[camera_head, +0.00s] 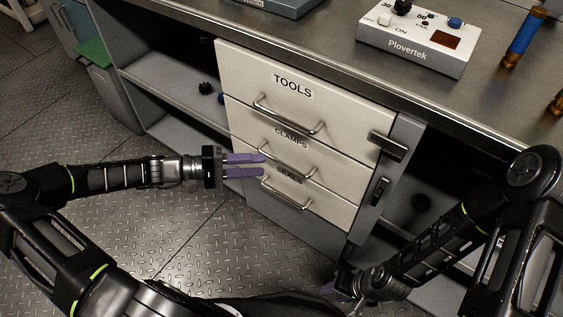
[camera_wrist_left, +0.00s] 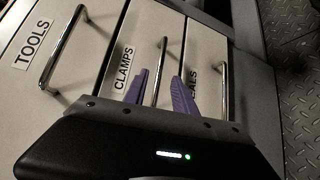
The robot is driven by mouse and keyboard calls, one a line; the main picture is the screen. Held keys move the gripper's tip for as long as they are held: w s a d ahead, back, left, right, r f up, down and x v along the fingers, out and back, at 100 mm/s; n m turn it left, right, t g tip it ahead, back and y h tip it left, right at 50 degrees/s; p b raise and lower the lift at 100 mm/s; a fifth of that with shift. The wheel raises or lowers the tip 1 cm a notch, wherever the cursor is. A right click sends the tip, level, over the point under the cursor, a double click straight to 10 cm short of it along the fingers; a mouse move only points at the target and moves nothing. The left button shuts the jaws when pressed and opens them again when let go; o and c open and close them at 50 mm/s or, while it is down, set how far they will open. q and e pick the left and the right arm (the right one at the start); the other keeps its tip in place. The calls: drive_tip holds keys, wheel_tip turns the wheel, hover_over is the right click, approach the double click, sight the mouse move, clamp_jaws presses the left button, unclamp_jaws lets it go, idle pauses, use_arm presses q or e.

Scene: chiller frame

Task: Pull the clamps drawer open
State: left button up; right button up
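The white clamps drawer (camera_head: 330,176) is the middle of three stacked drawers and looks shut, flush with the others. Its bar handle (camera_head: 290,166) is partly behind my left fingers. In the left wrist view the CLAMPS label (camera_wrist_left: 124,68) and the handle (camera_wrist_left: 163,55) show. My left gripper (camera_head: 264,165) is open, its two purple fingers pointing at the drawer's left part. In the left wrist view the handle appears between the fingertips (camera_wrist_left: 161,75); I cannot tell whether they touch it. My right gripper (camera_head: 328,287) is low by the cabinet, mostly hidden by my arm.
The tools drawer (camera_head: 340,98) is above and the seals drawer (camera_head: 325,206) below, each with a bar handle. An open shelf (camera_head: 175,88) lies left. A Plovertek box (camera_head: 415,40) stands on the metal worktop (camera_head: 320,42). The floor (camera_head: 170,235) before the drawers is clear.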

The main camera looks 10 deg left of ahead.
sight(283, 163)
use_arm(q)
drive_tip(key=b+x, duration=0.1)
drive_tip(key=x, duration=0.6)
drive_tip(key=shift+d, duration=0.4)
clamp_jaws()
drive_tip(key=shift+f, duration=0.1)
idle(1.0)
